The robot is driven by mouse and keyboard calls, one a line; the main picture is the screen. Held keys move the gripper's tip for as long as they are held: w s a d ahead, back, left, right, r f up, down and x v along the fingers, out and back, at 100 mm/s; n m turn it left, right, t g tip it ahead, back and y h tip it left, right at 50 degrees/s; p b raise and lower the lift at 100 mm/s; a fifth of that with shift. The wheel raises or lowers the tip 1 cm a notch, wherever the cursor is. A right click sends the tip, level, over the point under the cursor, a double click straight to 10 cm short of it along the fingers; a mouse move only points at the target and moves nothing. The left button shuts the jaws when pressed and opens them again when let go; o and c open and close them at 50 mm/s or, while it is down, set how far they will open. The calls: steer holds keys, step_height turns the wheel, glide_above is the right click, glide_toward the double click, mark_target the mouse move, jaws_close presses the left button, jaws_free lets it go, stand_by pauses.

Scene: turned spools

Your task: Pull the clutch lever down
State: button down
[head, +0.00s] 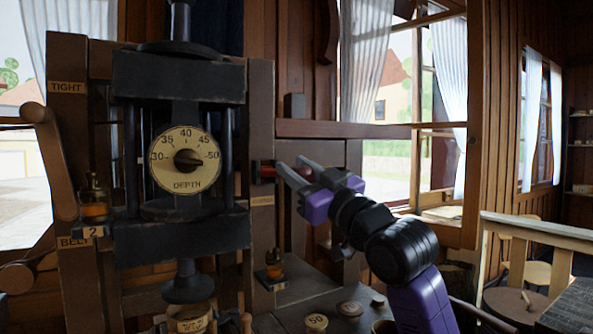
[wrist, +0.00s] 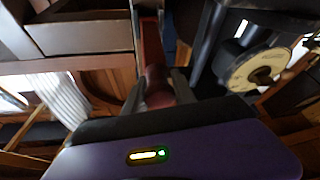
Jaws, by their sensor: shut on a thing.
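The clutch lever (wrist: 152,45) shows in the wrist view as a dark red bar with a rounded end. A small red part of it (head: 266,171) shows in the head view, on the wooden post right of the depth dial. My gripper (head: 288,163) reaches in from the right. In the wrist view its two fingers (wrist: 159,88) lie one on each side of the lever's rounded end, shut on it. In the head view the fingers hide most of the lever. A small pale label below it is too small to read.
A wooden lever (head: 48,160) is at the far left by TIGHT and BELT labels. Small oilers and round discs (head: 316,322) sit lower down. A wooden railing (head: 535,230) is right.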

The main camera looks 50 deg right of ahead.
steer(key=c, duration=1)
jaws_free()
steer(key=shift+s, duration=0.1)
steer(key=shift+c, duration=0.2)
steer(key=b+v, duration=0.1)
steer(key=v, duration=0.6)
steer(key=shift+s+a+f, duration=0.1)
steer(key=shift+s+f, duration=0.1)
steer(key=shift+s, duration=0.15)
